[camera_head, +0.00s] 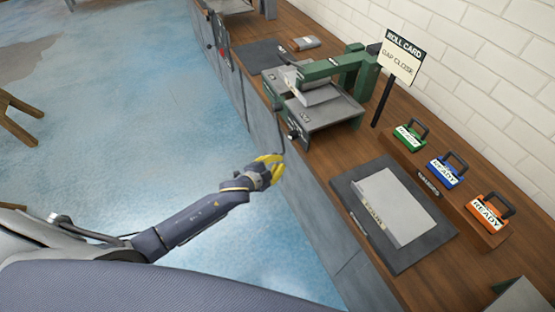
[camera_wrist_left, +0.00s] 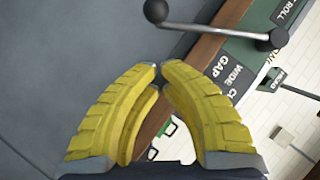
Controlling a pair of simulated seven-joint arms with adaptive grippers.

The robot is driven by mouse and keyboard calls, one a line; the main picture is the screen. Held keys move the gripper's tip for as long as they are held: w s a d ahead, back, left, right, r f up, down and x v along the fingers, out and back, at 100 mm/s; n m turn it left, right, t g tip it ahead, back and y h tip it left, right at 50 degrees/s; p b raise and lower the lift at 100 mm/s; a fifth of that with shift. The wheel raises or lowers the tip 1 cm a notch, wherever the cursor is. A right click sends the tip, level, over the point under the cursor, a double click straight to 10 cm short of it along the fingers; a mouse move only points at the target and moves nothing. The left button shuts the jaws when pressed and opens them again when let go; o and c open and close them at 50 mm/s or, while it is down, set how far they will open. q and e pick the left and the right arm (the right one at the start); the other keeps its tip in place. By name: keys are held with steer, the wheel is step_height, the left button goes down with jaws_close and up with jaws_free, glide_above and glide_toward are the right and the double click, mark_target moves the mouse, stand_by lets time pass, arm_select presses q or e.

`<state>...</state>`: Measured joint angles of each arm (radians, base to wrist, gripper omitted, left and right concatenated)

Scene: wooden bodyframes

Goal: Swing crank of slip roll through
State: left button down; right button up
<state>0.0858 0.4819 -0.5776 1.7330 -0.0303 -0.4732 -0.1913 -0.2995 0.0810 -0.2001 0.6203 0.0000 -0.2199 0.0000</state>
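The green and grey slip roll (camera_head: 325,108) stands on the wooden bench at the upper middle of the head view. Its crank (camera_wrist_left: 218,30) shows in the wrist view as a grey bar with a dark ball knob at its left end. My left gripper (camera_head: 268,165) is beside the bench front, just below the machine's near corner. In the wrist view its yellow fingers (camera_wrist_left: 158,72) arch toward each other, with tips almost together and nothing held between them. The crank lies beyond the fingertips, apart from them. My right gripper is out of view.
A "GAP CLOSE" roll card (camera_head: 400,57) stands behind the slip roll. A grey sheet (camera_head: 392,207) lies on a dark mat (camera_head: 430,245). Green (camera_head: 410,134), blue (camera_head: 446,170) and orange (camera_head: 488,212) READY blocks line the back.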

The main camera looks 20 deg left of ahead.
arm_select(q)
steer(key=shift+w+a+f, duration=0.3)
steer(key=shift+w+f, duration=0.45)
steer(key=shift+w, duration=0.2)
steer(key=shift+w+a+f, duration=0.25)
steer(key=shift+w+f, duration=0.45)
steer(key=shift+w, duration=0.2)
steer(key=shift+w+f, duration=0.1)
steer(key=shift+w+a+f, duration=0.15)
steer(key=shift+a+f, duration=0.1)
